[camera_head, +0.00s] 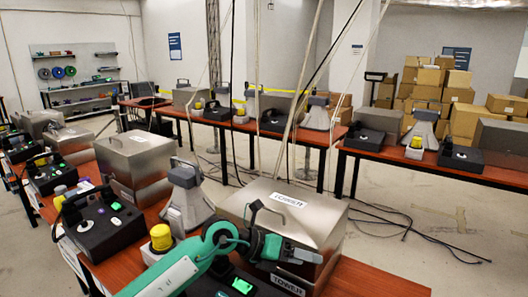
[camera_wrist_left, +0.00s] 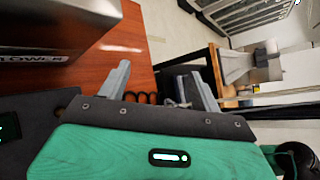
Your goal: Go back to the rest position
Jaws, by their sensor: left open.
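My left gripper (camera_head: 303,254) reaches in from the bottom of the head view on a green arm. It is in front of a metal box (camera_head: 325,215) labelled TOWER, above a black phone base (camera_head: 225,284) with a green light. In the left wrist view its two grey fingers (camera_wrist_left: 162,85) stand apart with nothing between them. The metal box also shows in the wrist view (camera_wrist_left: 60,25), with a dark coiled cord (camera_wrist_left: 135,97) on the wooden table. My right gripper is not seen.
The near table (camera_head: 365,280) carries another metal box (camera_head: 133,165), a grey horn speaker (camera_head: 186,200), a yellow-topped beacon (camera_head: 160,238) and a black phone base (camera_head: 103,222). More such sets stand on tables behind. Cardboard boxes (camera_head: 460,95) are stacked at the back right.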

